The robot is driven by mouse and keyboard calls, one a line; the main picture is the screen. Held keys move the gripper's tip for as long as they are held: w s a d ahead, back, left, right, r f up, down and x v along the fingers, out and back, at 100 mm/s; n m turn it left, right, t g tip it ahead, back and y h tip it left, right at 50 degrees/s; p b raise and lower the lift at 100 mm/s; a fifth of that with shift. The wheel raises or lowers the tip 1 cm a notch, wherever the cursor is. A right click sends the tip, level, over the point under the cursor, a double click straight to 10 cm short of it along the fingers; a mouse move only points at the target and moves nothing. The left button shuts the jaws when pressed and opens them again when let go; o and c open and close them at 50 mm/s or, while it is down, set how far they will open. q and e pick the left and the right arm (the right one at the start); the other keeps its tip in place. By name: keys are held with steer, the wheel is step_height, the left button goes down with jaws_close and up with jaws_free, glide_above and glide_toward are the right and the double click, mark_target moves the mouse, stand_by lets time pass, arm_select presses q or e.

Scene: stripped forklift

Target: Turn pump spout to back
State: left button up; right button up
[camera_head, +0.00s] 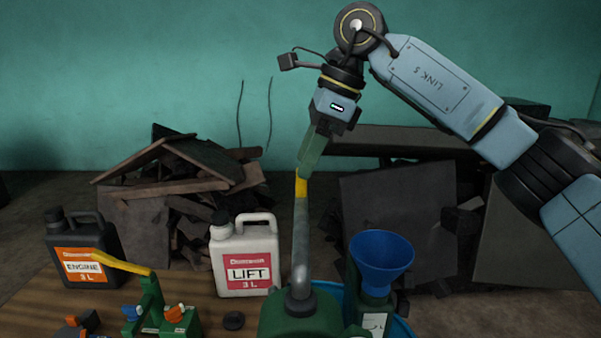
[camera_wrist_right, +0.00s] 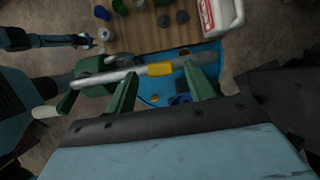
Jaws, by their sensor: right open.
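The green pump (camera_head: 300,315) stands at the bottom middle in the head view. A grey metal pipe with a yellow band (camera_head: 300,235), apparently its spout, rises from it; the pipe also lies across the right wrist view (camera_wrist_right: 160,69). My right gripper (camera_head: 304,172) points down at the pipe's upper end. It is open; in the right wrist view its two green fingers (camera_wrist_right: 163,78) are apart and the pipe crosses by their tips. I cannot tell whether they touch it. An arm end, apparently my left gripper (camera_wrist_right: 82,41), shows small at the left in the right wrist view.
A blue funnel (camera_head: 381,262) stands right of the pump. A white LIFT can (camera_head: 247,281), a black ENGINE can (camera_head: 84,271) and a small green device with a yellow lever (camera_head: 150,300) stand on the wooden table (camera_head: 30,305). Scrap piles line the wall.

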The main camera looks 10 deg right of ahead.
steer(key=v, duration=0.9)
steer(key=shift+r, duration=0.3)
steer(key=shift+d, duration=0.1)
